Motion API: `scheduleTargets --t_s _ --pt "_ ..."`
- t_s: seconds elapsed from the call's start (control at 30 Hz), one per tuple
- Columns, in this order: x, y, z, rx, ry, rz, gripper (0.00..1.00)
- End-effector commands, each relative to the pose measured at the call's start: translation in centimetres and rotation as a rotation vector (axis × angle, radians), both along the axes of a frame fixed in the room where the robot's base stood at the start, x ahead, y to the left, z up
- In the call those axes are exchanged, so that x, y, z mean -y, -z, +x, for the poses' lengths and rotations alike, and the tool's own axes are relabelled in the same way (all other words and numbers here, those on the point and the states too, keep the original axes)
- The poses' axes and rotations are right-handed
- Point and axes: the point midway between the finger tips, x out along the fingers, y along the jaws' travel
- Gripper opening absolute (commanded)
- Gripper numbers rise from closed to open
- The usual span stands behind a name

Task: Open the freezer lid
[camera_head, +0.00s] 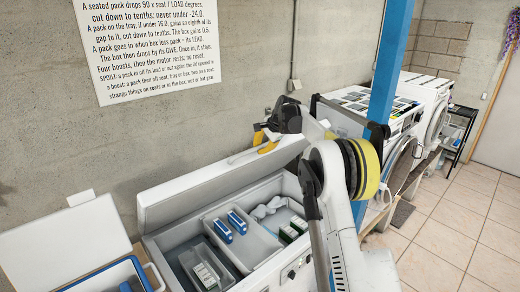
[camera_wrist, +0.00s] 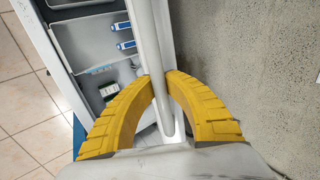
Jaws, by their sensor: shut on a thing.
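The freezer lid (camera_head: 215,188) is white and stands raised at the back of the freezer, near the wall, with the chest interior open to view. My gripper (camera_head: 266,143) is at the lid's upper edge toward its right end. In the wrist view my gripper's yellow fingers (camera_wrist: 161,90) are closed around a white bar, the lid handle (camera_wrist: 155,60). The white freezer (camera_head: 297,272) holds blue packs (camera_head: 230,226), green-and-white packs (camera_head: 293,229) and a grey box (camera_head: 187,262) with a pale pack. My arm hides the freezer's right end.
A blue-and-white cool box (camera_head: 143,270) stands at lower left, beside a white panel (camera_head: 65,245). A blue post (camera_head: 391,60) rises right of my arm. Washing machines (camera_head: 425,92) stand beyond it. A sign (camera_head: 150,45) hangs on the wall. Tiled floor (camera_head: 440,225) is clear at right.

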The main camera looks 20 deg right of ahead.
Motion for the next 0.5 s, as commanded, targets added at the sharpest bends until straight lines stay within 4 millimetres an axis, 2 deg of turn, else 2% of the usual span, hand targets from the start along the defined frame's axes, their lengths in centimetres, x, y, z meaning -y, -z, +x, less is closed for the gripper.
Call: scheduleTargets --t_s 0.07,0.1,0.17,0.5 --pt "0.12 -0.04 -0.03 0.0 0.001 0.0 0.0" --pt "0.12 -0.04 -0.03 0.0 0.001 0.0 0.17" --pt "0.11 -0.04 -0.04 0.0 0.001 0.0 0.35" --pt "0.04 -0.01 -0.03 0.0 0.0 0.0 0.38"
